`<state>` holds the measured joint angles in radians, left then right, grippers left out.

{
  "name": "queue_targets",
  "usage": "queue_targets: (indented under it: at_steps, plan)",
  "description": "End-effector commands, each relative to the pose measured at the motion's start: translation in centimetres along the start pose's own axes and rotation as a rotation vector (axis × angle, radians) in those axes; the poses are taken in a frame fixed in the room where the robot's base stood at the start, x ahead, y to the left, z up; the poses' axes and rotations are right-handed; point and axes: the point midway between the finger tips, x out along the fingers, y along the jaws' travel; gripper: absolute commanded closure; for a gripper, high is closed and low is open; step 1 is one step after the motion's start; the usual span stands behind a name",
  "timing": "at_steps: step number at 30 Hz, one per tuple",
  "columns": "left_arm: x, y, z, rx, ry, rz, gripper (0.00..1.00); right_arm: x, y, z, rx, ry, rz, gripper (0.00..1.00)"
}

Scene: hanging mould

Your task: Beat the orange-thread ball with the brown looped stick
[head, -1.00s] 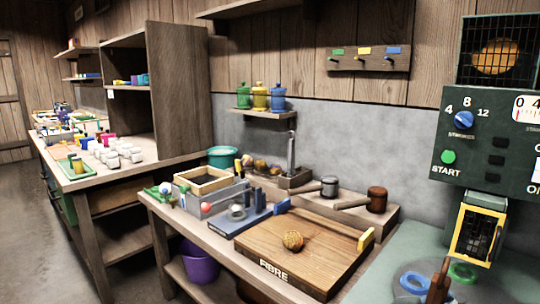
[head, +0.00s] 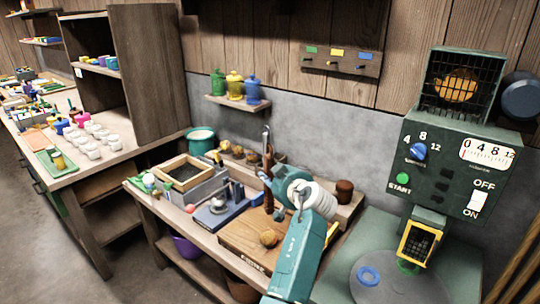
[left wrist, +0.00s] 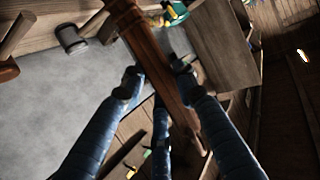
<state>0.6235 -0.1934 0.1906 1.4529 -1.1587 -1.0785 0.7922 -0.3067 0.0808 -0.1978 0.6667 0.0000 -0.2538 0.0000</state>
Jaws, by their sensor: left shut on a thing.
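The orange-thread ball (head: 268,238) rests on the wooden FIBRE board (head: 238,240) on the bench in the head view. My left gripper (head: 272,183) is above the board, behind and above the ball, apart from it. It is shut on the brown looped stick (head: 268,200), which stands roughly upright in the head view. In the left wrist view the stick (left wrist: 150,55) runs slantwise between the fingers of the gripper (left wrist: 157,76). I cannot make out its loop. My arm covers the right part of the board. My right gripper is not in view.
A blue metal fixture (head: 215,217) and a wooden-framed box (head: 184,172) stand left of the board. A brown mallet (head: 344,190) lies behind my arm. The green machine (head: 455,165) stands at the right, above a round plate (head: 405,285). Lidded jars (head: 235,86) stand on a wall shelf.

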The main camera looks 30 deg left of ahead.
Motion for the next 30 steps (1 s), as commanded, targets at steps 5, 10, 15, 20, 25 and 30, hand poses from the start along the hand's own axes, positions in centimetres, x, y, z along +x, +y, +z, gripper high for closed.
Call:
queue_targets:
  at_steps: [5, 10, 15, 20, 25, 30]
  plan:
    - [0.8, -0.2, 0.3, -0.004, 0.0, -0.011, 0.97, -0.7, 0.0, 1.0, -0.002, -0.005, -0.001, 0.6]
    - [1.2, -0.2, 1.5, -0.003, 0.001, -0.011, 0.97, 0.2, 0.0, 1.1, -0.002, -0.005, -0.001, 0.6]
    - [1.8, -0.2, 3.2, -0.004, 0.001, -0.01, 0.97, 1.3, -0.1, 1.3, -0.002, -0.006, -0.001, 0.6]
    - [2.2, -0.2, 4.6, -0.004, 0.001, -0.009, 0.97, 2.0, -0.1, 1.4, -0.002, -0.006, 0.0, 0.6]
    - [2.3, -0.2, 5.0, -0.005, 0.002, -0.009, 0.97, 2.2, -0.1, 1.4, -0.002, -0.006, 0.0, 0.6]
    - [2.3, -0.2, 4.9, -0.005, 0.001, -0.009, 0.97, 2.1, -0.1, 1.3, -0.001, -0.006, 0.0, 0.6]
